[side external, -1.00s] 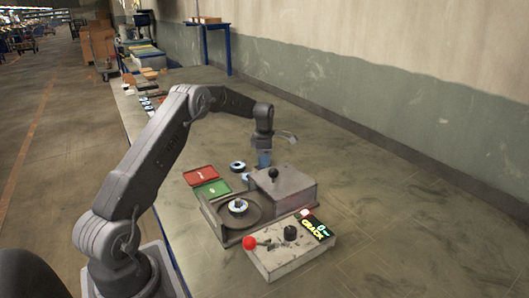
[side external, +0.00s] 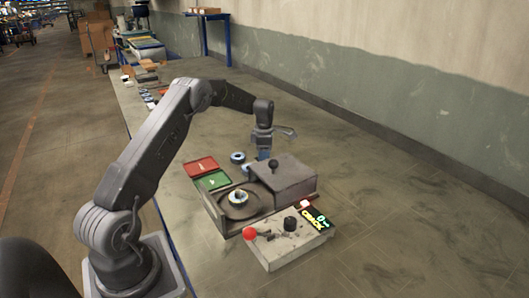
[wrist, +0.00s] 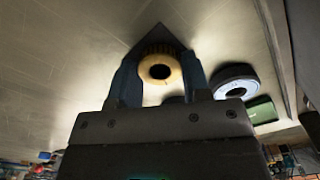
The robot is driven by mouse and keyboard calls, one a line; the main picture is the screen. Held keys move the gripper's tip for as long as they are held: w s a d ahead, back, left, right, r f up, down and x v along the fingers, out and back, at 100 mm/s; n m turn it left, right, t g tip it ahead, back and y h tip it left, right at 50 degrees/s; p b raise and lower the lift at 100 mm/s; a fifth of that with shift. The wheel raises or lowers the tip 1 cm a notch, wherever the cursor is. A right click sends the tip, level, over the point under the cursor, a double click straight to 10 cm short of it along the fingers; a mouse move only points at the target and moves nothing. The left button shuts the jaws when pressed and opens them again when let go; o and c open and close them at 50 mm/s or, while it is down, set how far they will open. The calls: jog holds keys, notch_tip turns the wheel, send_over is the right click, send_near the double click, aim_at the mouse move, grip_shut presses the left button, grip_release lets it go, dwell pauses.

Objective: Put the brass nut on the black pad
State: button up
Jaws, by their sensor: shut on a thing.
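The brass nut (wrist: 146,66) is a yellow ring with a dark hole, seen between my fingers in the wrist view. My gripper (wrist: 160,64) is shut on it. The black pad (wrist: 159,34) shows as a dark corner just beyond and behind the nut; my fingers and the nut cover the rest of it. I cannot tell whether the nut touches the pad. In the side view my gripper (side external: 262,157) points down behind the grey box, low over the table. The nut and pad cannot be made out there.
A flap disc (side external: 237,157) lies left of my gripper. Red (side external: 201,166) and green (side external: 213,181) trays lie farther left. The grey box (side external: 285,180) with a black knob, a turntable holding a disc (side external: 239,197) and a control box (side external: 285,246) stand in front. Bare table lies right.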

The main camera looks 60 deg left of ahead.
jog(key=o, duration=1.1)
jog(key=shift+c, duration=0.2)
jog(key=shift+r, duration=3.5)
